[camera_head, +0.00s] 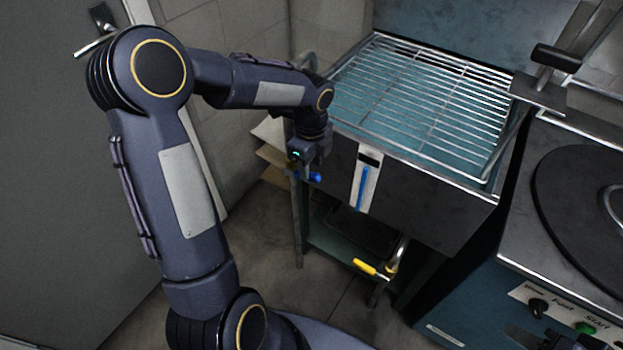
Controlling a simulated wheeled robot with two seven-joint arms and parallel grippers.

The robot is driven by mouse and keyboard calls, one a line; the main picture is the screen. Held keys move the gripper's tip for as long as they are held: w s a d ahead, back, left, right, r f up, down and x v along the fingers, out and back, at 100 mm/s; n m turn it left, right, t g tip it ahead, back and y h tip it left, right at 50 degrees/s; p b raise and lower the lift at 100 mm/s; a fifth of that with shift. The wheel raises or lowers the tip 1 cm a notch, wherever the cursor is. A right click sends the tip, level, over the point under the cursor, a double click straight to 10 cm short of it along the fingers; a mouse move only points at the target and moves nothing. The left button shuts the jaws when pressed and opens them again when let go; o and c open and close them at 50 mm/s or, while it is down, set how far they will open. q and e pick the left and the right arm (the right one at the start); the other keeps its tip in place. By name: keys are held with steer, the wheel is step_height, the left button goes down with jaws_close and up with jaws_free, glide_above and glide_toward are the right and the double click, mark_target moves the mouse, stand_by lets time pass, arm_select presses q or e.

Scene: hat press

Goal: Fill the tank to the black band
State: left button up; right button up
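The steel tank (430,205) stands in the middle with teal water under a wire rack (420,100). On its front is a white level gauge (375,182). Its blue column (362,188) reaches close below the black band (369,158); any small gap is hard to judge. A blue valve handle (315,177) is at the tank's left side. My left gripper (302,163) points down right at this handle; its fingers are too small and dark to tell whether they grip it. A dark piece at the bottom right edge may be my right gripper (527,340), mostly cut off.
A yellow-handled valve (366,267) on a pipe sits below the tank, above a lower shelf (335,245). At right is a press with a dark round plate (585,215) and a panel with a black knob (538,307) and green button (586,328). Open floor lies left of the stand.

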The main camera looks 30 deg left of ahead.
mark_target(311, 174)
arm_select(q)
steer(key=shift+f+b, duration=0.3)
steer(key=shift+f, duration=2.1)
steer(key=shift+c, duration=0.3)
jaws_close()
